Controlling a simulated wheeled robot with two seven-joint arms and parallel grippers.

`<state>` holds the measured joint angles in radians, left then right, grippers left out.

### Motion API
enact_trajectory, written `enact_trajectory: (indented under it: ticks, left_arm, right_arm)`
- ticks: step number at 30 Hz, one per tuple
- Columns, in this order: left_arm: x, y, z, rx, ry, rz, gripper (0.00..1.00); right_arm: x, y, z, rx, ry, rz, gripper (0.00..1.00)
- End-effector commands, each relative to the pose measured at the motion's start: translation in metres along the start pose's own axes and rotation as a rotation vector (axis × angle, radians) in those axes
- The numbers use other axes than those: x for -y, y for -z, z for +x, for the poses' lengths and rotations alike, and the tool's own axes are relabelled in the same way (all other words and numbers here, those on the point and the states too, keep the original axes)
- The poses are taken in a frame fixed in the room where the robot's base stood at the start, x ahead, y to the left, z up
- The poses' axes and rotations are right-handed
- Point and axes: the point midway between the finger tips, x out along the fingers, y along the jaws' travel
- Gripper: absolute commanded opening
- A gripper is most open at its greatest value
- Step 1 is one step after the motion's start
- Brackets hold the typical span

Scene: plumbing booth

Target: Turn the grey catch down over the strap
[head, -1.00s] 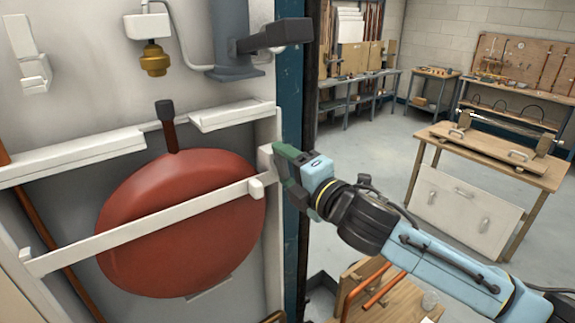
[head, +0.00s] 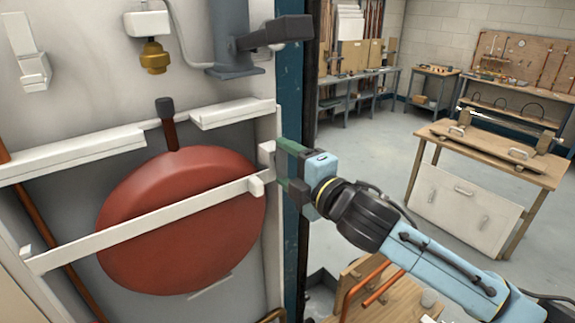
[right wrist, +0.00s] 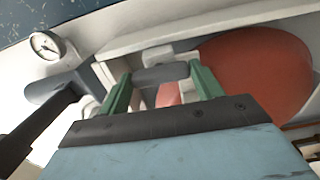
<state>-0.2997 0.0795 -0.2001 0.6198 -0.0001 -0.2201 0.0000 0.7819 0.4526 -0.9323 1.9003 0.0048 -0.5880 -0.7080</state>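The white strap (head: 150,222) runs slantwise across the front of the red round vessel (head: 165,255). A small pale grey block, which looks like the catch (head: 266,154), sits above the strap's right end on the frame edge. My right gripper (head: 282,165) is at this edge, its two green fingers apart, one above the other, pointing left. In the right wrist view, a grey bar (right wrist: 161,74), likely the catch, shows between the spread fingers; whether they touch it I cannot tell. The red vessel (right wrist: 260,70) is behind. My left gripper is not in view.
A dark grey handle (head: 275,31) on a blue-grey body juts out above my right gripper. A white rail (head: 75,155) crosses above the vessel. A blue post (head: 291,90) stands just behind the gripper. Benches stand farther off to the right, with open floor between.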

Motion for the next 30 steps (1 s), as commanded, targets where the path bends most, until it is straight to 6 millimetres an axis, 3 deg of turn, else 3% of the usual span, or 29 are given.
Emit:
enact_trajectory:
  ticks: [5, 17, 30]
  left_arm:
    - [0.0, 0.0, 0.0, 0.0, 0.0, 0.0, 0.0]
    - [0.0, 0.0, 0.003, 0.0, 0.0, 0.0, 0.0]
    - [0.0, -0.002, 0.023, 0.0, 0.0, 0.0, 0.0]
  right_arm:
    - [0.0, 0.0, 0.0, 0.0, 0.0, 0.0, 0.85]
    - [0.001, -0.001, -0.008, 0.001, 0.001, -0.003, 0.85]
    - [0.003, -0.001, -0.089, 0.0, 0.001, -0.004, 0.85]
